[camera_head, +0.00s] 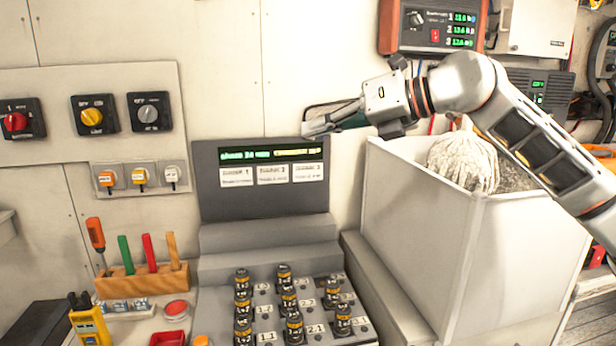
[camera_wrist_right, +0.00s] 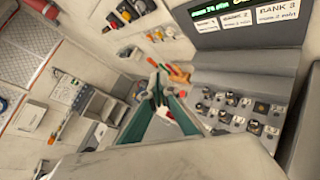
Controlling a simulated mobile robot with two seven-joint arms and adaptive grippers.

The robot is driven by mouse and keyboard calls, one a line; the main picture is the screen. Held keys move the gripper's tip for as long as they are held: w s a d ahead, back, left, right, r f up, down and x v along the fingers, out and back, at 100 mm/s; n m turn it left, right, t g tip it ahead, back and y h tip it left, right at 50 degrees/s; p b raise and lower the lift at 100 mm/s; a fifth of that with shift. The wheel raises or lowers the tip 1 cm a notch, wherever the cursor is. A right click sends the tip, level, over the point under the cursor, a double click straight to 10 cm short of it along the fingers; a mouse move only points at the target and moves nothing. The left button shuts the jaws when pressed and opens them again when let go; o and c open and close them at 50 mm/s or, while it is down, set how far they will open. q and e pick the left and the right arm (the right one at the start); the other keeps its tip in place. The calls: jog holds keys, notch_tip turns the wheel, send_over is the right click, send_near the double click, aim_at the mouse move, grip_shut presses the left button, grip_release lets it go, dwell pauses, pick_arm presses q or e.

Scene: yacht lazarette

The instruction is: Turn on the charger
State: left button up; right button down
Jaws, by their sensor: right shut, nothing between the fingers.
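The unit that looks like the charger (camera_head: 433,26) hangs on the wall at the top, with orange sides and a dark front. It has a knob (camera_head: 416,19), a red switch (camera_head: 435,35) and several lit green readouts; I cannot tell the switch's position. My right gripper (camera_head: 318,126) is shut and empty, below and left of this unit and apart from it, in front of the wall by the top right of a grey display console (camera_head: 262,203). Its fingers also show in the right wrist view (camera_wrist_right: 157,88). My left gripper is not in view.
Rotary switches, red (camera_head: 15,122), yellow (camera_head: 92,116) and grey (camera_head: 149,112), sit on a left wall panel. Below the console is a board of black plugs (camera_head: 290,300). A white bin (camera_head: 420,215) holding rope (camera_head: 462,160) stands right. A wooden tool rack (camera_head: 143,283) stands left.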

jog(key=s+a+f+m+g+y, duration=0.1)
jog(key=s+a+f+m+y, duration=0.2)
jog(key=f, duration=0.4)
jog(key=s+a+f+m+g+y, duration=0.1)
jog(key=s+a+f+m+y, duration=0.1)
jog(key=f+y, duration=0.35)
jog(key=s+d+f+m+t+h, duration=0.1)
jog(key=d+f+m+t+h, duration=0.3)
jog(key=f+m, duration=0.45)
jog(key=d+f+m+t+h, duration=0.3)
jog(key=d+f+m+t, duration=0.2)
jog(key=f+m, duration=0.4)
jog(key=s+d+f+m+t+h, duration=0.1)
jog(key=d+f+m+t+h, duration=0.3)
jog(key=f+m, duration=0.5)
jog(key=s+d+f+m+g+h, duration=0.2)
jog(key=s+d+f, duration=0.1)
jog(key=s+f, duration=0.4)
jog(key=s+d+f+m+g+h, duration=0.2)
jog(key=s+f, duration=0.6)
jog(key=f, duration=0.5)
jog(key=s+d+f+m+g+h, duration=0.2)
jog(key=s+d+f, duration=0.3)
jog(key=f, duration=0.5)
jog(key=s+m+h, duration=0.1)
jog(key=s, duration=0.1)
jog(key=shift+s+d+g, duration=0.3)
jog(key=shift+s+d, duration=0.05)
